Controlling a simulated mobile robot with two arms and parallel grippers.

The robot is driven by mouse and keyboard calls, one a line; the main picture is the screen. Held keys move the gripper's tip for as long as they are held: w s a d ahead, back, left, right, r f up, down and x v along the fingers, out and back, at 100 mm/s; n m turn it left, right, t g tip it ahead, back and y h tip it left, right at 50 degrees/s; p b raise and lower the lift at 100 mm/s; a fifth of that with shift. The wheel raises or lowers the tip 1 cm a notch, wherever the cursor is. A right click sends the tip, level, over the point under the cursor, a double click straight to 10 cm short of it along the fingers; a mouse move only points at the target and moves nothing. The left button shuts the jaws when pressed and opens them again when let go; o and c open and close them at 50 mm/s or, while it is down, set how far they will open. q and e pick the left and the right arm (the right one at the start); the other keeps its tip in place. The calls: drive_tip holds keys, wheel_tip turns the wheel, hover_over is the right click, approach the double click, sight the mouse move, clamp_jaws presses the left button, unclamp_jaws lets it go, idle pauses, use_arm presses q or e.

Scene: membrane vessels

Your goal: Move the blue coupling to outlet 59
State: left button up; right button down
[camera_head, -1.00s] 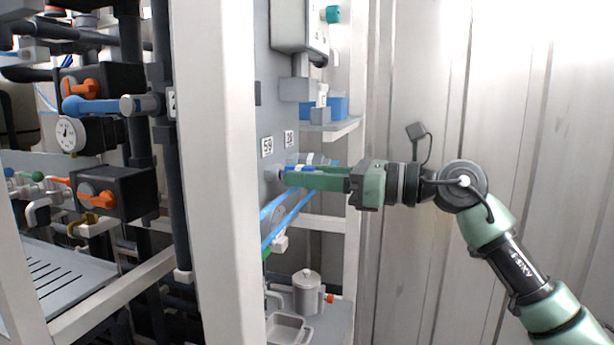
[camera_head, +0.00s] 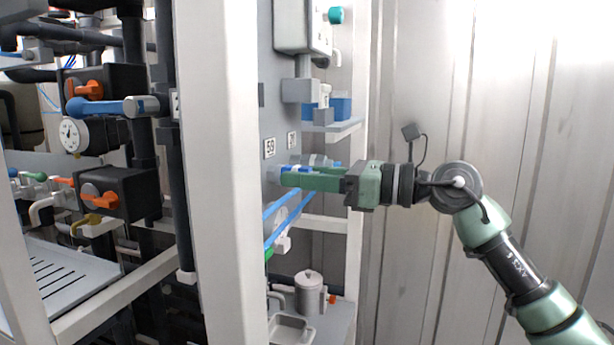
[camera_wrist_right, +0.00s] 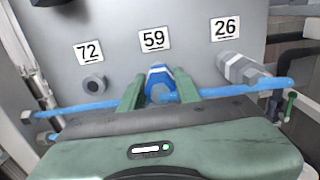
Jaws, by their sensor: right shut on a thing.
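The blue coupling (camera_wrist_right: 158,82) sits between the two green fingers of my right gripper (camera_wrist_right: 157,92), straight under the label 59 (camera_wrist_right: 153,39) in the right wrist view. In the head view my right gripper (camera_head: 283,178) is shut on it, fingers pointing left at the grey panel (camera_head: 279,110). The coupling's far end is right at outlet 59 and hides it, so I cannot tell how far it is seated. A blue hose (camera_wrist_right: 210,92) runs across behind the fingers. My left gripper is not in view.
Outlet 72 (camera_wrist_right: 94,83) is bare, left of the coupling. A grey coupling (camera_wrist_right: 243,72) sits at outlet 26 on the right. A white frame post (camera_head: 218,170) stands left of the panel. A metal jug (camera_head: 309,291) stands below.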

drive_tip(key=c, duration=0.9)
unclamp_jaws()
drive_tip(key=shift+d+f+b, duration=0.1)
drive_tip(key=shift+d+b, duration=0.2)
drive_tip(key=shift+d, duration=0.05)
drive_tip(key=b+v, duration=0.3)
drive_tip(key=v, duration=0.4)
drive_tip(key=shift+s, duration=0.1)
